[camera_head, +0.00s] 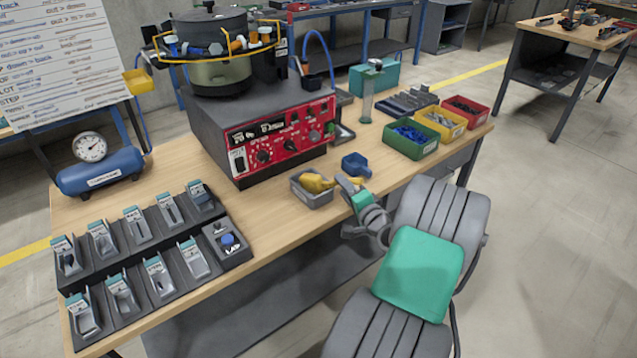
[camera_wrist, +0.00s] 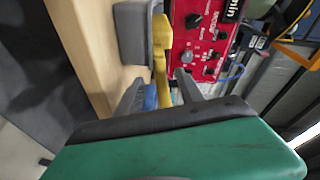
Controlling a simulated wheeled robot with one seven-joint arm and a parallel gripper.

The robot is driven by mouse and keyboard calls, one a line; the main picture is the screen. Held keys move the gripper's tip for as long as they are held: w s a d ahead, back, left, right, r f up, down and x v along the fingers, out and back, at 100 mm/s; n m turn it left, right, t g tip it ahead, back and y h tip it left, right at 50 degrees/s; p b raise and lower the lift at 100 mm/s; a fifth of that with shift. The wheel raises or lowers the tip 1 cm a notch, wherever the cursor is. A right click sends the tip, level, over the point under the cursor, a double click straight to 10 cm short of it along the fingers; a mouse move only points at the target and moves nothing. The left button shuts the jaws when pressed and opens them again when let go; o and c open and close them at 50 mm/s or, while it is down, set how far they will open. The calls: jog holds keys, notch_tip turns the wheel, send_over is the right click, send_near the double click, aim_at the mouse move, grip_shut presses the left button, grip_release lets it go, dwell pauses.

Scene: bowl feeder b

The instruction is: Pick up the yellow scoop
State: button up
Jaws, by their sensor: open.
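The yellow scoop (camera_head: 316,182) rests in a small grey bin (camera_head: 313,198) near the front edge of the workbench, partly above its rim. My gripper (camera_head: 349,185) is just right of the bin, close to the scoop's right end. In the wrist view, the scoop (camera_wrist: 161,62) stretches as a yellow strip ahead of my gripper (camera_wrist: 160,92), and its near end shows between the two spread fingers. The gripper is open; I see no grip on the scoop. The arm partly hides the scoop's near end in the head view.
A small blue bin (camera_head: 356,165) stands just behind the gripper. The red control panel (camera_head: 282,137) of the bowl feeder is behind the grey bin. Green (camera_head: 411,150), yellow and red bins stand at right. Bare bench lies left of the grey bin.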

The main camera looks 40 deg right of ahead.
jog(key=x, duration=0.4)
jog(key=shift+s, duration=0.1)
grip_shut()
jog(key=shift+r, duration=0.1)
dwell(0.4)
